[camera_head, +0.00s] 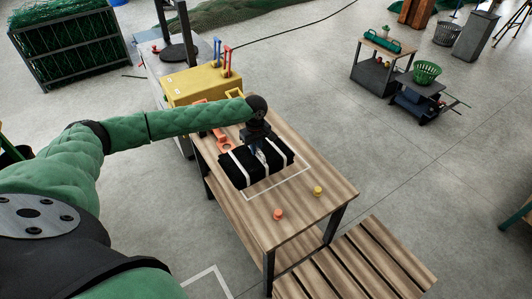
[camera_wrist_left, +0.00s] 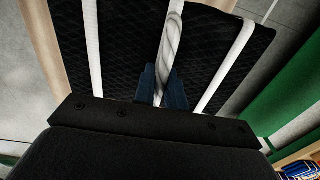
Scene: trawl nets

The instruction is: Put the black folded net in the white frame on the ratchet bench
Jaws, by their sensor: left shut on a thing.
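The black folded net (camera_head: 235,170), bound with white straps, is at the wooden-topped bench (camera_head: 312,212). The white frame (camera_head: 288,189) is marked on the bench top, and its visible lines run along the net's near and right sides. The net covers the rest of the frame. My left gripper (camera_head: 259,148) is above the middle of the net. In the left wrist view, my left gripper's blue fingers (camera_wrist_left: 162,88) are shut on a white rope strap (camera_wrist_left: 172,45) of the net (camera_wrist_left: 125,50). I cannot tell whether the net touches the bench top. My right gripper is not in view.
An orange knob (camera_head: 278,214) and a yellow knob (camera_head: 318,191) stand near the bench's front edge. Orange fittings (camera_head: 222,141) and a yellow box (camera_head: 202,85) lie behind the net. A slatted pallet (camera_head: 352,265) is at the near right.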

